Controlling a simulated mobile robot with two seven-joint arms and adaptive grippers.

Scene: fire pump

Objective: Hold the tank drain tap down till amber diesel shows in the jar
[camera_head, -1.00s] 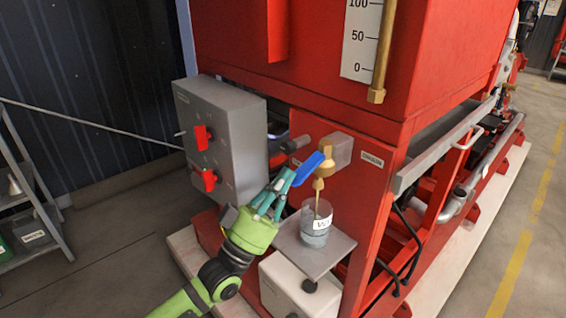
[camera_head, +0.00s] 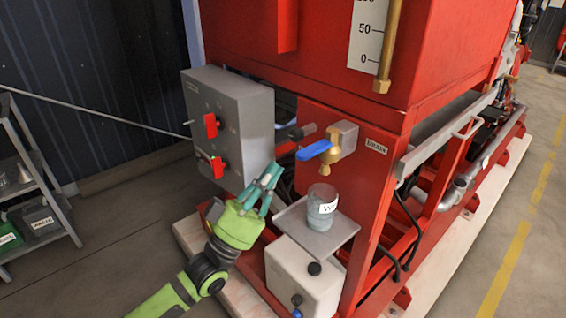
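The tank drain tap (camera_head: 333,160) is brass with a blue lever (camera_head: 314,150), which points left and lies nearly level. No stream shows below the spout. The glass jar (camera_head: 321,207) stands upright on a small grey shelf (camera_head: 290,222) under the tap. It holds greyish-blue liquid and has a white label, only partly readable; no amber layer can be made out. My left gripper (camera_head: 273,170), with teal fingers, is left of the shelf and below the lever, apart from both. Its fingers are spread and empty. My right gripper is not in view.
A grey control box (camera_head: 235,125) with red switches stands close behind and left of my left gripper. A white container (camera_head: 300,275) sits below the shelf. The red tank (camera_head: 300,60) with its level gauge is above. A shelf rack (camera_head: 35,190) stands far left.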

